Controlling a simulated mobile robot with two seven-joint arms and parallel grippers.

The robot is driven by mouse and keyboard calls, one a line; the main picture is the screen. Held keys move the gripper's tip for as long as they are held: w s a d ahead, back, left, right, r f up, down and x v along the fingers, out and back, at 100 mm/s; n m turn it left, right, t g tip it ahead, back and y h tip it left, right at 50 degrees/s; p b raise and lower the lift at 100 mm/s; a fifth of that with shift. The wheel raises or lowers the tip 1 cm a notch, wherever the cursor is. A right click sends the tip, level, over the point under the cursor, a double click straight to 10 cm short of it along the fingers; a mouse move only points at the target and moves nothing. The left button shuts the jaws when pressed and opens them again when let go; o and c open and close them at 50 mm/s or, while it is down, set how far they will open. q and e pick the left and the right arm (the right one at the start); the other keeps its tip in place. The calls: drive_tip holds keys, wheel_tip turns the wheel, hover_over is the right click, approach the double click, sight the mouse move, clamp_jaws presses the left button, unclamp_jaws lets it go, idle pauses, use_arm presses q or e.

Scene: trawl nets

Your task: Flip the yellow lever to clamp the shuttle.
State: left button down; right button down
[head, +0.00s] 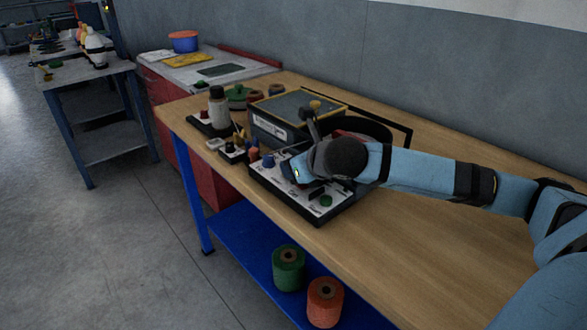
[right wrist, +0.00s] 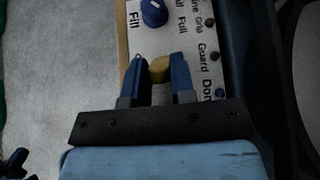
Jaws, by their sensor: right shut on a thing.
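The yellow lever (right wrist: 160,70) shows in the right wrist view as a yellow end between the two blue fingers of my right gripper (right wrist: 160,78), at the edge of a white labelled panel. My right gripper is shut on it. In the head view my right gripper (head: 297,170) is over the control panel (head: 262,180), and the wrist hides the lever there. The lever's base and its tilt are hidden. I cannot make out the shuttle. My left gripper is not in view.
A blue knob (right wrist: 153,12) is just beyond the fingers on the panel. A grey arm with a tan knob (head: 315,105) rises behind my wrist beside a dark box (head: 280,122). A bottle (head: 218,107) stands farther left. The wooden bench (head: 430,235) is clear at the right.

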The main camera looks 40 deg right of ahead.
drive_tip(key=c, duration=1)
unclamp_jaws()
drive_tip(key=shift+o, duration=0.2)
drive_tip(key=v, duration=1.1)
drive_tip(key=shift+s, duration=0.1)
drive_tip(key=shift+s+r+p, duration=0.15)
drive_tip(key=shift+r+p, duration=0.35)
drive_tip(key=shift+p, duration=0.35)
drive_tip(key=shift+r+p, duration=0.1)
drive_tip(key=shift+p, duration=0.5)
use_arm(q)
drive_tip(key=p, duration=0.2)
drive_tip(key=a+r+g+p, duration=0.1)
drive_tip(key=p, duration=0.2)
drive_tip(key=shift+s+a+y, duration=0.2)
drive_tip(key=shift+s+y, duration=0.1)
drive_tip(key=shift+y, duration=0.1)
use_arm(e)
drive_tip(key=shift+s+r, duration=0.2)
drive_tip(key=shift+s, duration=0.75)
